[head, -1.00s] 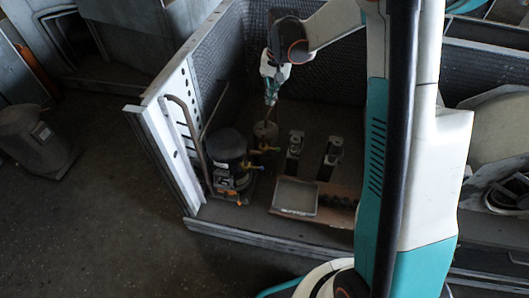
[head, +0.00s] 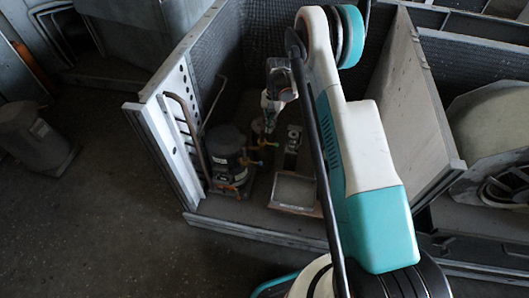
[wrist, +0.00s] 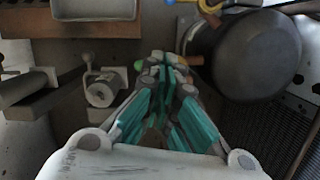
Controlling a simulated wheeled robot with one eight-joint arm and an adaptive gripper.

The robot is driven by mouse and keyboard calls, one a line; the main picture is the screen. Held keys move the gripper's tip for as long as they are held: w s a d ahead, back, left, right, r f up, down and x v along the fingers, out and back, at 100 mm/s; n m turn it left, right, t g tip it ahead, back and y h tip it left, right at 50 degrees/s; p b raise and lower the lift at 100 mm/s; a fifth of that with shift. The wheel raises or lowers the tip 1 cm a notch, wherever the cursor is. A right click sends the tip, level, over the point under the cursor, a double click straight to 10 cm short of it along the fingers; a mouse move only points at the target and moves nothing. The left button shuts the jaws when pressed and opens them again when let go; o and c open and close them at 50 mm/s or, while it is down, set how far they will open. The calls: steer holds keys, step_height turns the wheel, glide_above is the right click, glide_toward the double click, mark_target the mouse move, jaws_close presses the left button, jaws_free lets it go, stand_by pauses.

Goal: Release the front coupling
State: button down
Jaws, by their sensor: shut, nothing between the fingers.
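My gripper (head: 270,127) points down into the open housing, beside the black compressor (head: 225,147). In the wrist view its teal fingers (wrist: 166,65) are together with nothing held. A small green tip (wrist: 138,65) and a copper-coloured stub (wrist: 191,60) show beside the fingertips; contact cannot be told. A grey cylindrical fitting (wrist: 103,90) on a bracket lies to the left of the fingers, and a similar fitting shows in the head view (head: 293,135). A dark rounded cylinder (wrist: 255,50) is on the right. I cannot tell which part is the front coupling.
A shallow tray (head: 293,190) lies near the housing's front edge. The perforated white side panel (head: 165,125) and a bent copper pipe (head: 190,125) stand left of the compressor. My arm hides the housing's right part. A yellow-handled valve (wrist: 210,7) is beside the dark cylinder.

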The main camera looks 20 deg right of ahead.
steer(key=shift+f, duration=0.3)
steer(key=s+a+f+b, duration=0.4)
steer(key=f+b, duration=0.1)
steer(key=f, duration=0.5)
steer(key=shift+s+f, duration=0.2)
steer(key=shift+s, duration=0.2)
steer(key=shift+s, duration=0.1)
steer(key=shift+s+m, duration=0.2)
steer(key=shift+m, duration=0.3)
